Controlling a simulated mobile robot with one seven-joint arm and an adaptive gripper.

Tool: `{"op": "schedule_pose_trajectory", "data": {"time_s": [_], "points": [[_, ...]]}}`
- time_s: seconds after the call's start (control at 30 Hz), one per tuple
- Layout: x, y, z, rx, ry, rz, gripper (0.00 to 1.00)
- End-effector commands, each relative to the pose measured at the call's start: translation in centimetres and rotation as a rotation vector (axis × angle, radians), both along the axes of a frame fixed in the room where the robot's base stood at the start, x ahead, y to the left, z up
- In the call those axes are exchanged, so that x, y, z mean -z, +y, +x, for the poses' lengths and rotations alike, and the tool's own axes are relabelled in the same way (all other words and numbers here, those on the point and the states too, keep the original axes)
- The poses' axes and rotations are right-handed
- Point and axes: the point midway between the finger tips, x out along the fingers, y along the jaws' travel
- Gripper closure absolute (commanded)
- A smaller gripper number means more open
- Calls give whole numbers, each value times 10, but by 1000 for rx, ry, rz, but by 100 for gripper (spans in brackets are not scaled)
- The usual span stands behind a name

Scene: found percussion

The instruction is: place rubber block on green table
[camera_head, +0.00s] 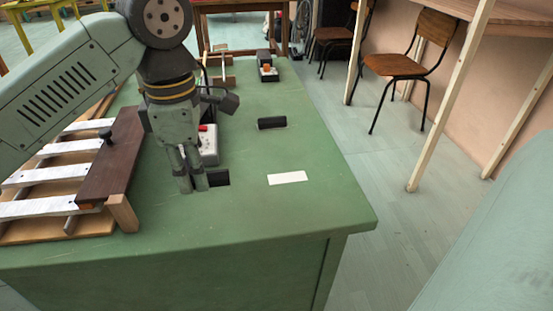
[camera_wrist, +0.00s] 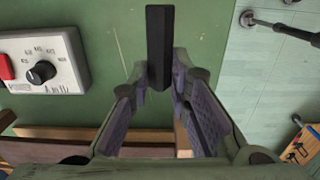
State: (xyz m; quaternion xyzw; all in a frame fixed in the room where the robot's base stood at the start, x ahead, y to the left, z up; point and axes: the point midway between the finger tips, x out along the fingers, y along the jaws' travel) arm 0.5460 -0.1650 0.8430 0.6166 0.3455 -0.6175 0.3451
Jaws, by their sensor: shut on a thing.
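The rubber block is a small black bar (camera_head: 218,177) at the fingertips of my gripper (camera_head: 193,186) in the head view. In the wrist view the black block (camera_wrist: 160,40) sits between the fingertips of my gripper (camera_wrist: 162,82), which is shut on it. The block is low over the green table (camera_head: 240,220); I cannot tell whether it touches the top. The green tabletop also shows in the wrist view (camera_wrist: 110,25).
A white card (camera_head: 287,178) lies right of the block, and another black bar (camera_head: 271,123) lies farther back. A control box with a red button (camera_head: 208,150) stands behind my gripper. A wooden instrument with white bars (camera_head: 60,172) is at left. The table's front right is clear.

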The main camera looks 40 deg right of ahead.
Motion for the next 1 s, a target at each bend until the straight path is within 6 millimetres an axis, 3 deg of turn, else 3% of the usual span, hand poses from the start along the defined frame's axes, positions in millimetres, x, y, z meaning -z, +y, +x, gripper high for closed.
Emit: {"op": "schedule_pose_trajectory", "data": {"time_s": [0.3, 0.5, 0.8, 1.0], "points": [[6, -80, -21, 8, -1, 1, 100], [10, -123, -32, 4, 0, 0, 100], [13, -147, -38, 3, 0, 0, 100], [44, -146, -38, 1, 2, 0, 100]]}}
